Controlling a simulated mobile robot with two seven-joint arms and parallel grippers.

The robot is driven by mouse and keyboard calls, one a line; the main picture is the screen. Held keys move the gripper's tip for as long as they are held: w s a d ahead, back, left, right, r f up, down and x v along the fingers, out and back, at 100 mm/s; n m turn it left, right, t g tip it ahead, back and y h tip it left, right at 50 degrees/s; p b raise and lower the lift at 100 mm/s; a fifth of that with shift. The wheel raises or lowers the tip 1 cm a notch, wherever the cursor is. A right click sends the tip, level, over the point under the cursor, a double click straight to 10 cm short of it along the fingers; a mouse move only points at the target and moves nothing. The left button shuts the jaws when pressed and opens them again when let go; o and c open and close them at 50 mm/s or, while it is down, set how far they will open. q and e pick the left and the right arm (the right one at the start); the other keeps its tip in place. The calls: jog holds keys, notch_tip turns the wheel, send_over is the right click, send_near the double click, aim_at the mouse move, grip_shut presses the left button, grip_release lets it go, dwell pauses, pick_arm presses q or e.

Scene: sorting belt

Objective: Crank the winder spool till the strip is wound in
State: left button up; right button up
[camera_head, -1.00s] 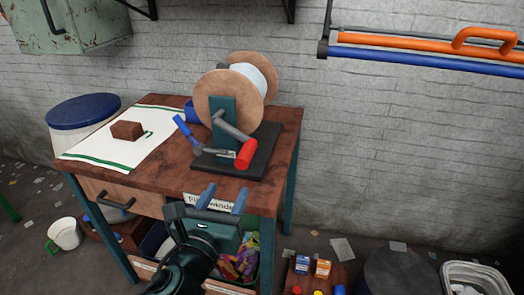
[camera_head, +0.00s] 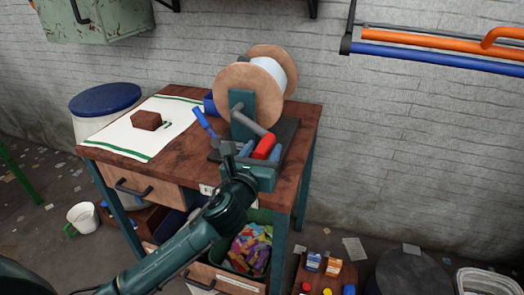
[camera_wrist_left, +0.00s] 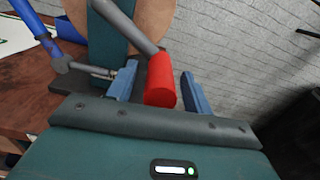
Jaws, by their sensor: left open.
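The winder spool (camera_head: 247,97) has two tan round flanges with a white strip (camera_head: 277,72) wound between them. It stands on a teal post (camera_head: 241,112) over a dark base plate (camera_head: 287,130) on the table. A grey crank arm (camera_head: 251,122) slants down to a red handle (camera_head: 265,146). My left gripper (camera_head: 261,151) is open at the handle. In the left wrist view the red handle (camera_wrist_left: 161,82) lies between the two blue fingers, with a gap to the right finger (camera_wrist_left: 195,92). Its closeness to the left finger (camera_wrist_left: 125,80) is hard to judge. My right gripper is not in view.
A blue-handled lever (camera_head: 204,122) stands left of the post. A brown block (camera_head: 146,120) sits on a white green-edged cloth (camera_head: 132,141). The wooden table (camera_head: 185,153) has a drawer (camera_head: 140,186); a bin of colourful packets (camera_head: 250,247) is below.

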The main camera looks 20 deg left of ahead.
pick_arm(q)
grip_shut()
dwell(0.6)
